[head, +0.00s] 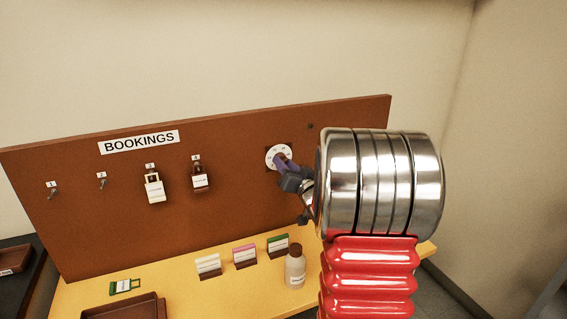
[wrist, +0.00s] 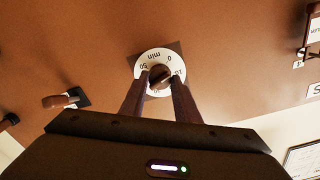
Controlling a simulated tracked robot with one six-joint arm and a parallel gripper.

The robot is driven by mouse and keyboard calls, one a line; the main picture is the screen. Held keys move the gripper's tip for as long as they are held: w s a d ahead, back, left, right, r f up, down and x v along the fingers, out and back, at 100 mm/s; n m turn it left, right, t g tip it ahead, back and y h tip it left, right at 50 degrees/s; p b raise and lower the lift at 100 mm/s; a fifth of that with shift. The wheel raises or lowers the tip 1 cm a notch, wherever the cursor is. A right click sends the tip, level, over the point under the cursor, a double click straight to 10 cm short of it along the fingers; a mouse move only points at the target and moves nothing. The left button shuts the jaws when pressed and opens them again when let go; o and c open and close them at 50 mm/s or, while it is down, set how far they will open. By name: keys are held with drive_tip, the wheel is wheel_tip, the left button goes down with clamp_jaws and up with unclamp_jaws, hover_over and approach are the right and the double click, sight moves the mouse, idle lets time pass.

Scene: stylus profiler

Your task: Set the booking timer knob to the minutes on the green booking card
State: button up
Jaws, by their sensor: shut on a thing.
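The booking timer is a white round dial (head: 275,151) on the brown board, right of the BOOKINGS sign. In the wrist view the dial (wrist: 153,55) shows upside down, with "min", 0, 10 and 50 around its rim. My gripper (head: 284,163) is at the dial, and its two fingers (wrist: 161,77) are shut on the dark knob (wrist: 160,74) at the centre. The fingers cover part of the scale, and I cannot tell the exact setting. The green booking card (head: 278,242) stands in a holder on the yellow table; its print is too small to read.
White (head: 208,264) and pink (head: 244,253) cards stand left of the green one. A bottle (head: 295,269) stands in front of it. A brown tray (head: 125,309) and a green-edged tag (head: 125,287) lie front left.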

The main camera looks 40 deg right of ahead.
drive_tip(key=shift+m, duration=0.4)
drive_tip(key=m, duration=0.4)
drive_tip(key=shift+m, duration=0.4)
drive_tip(key=o, duration=1.1)
drive_tip(key=shift+o, duration=0.2)
drive_tip(key=v, duration=0.8)
drive_tip(key=shift+s+a, duration=0.1)
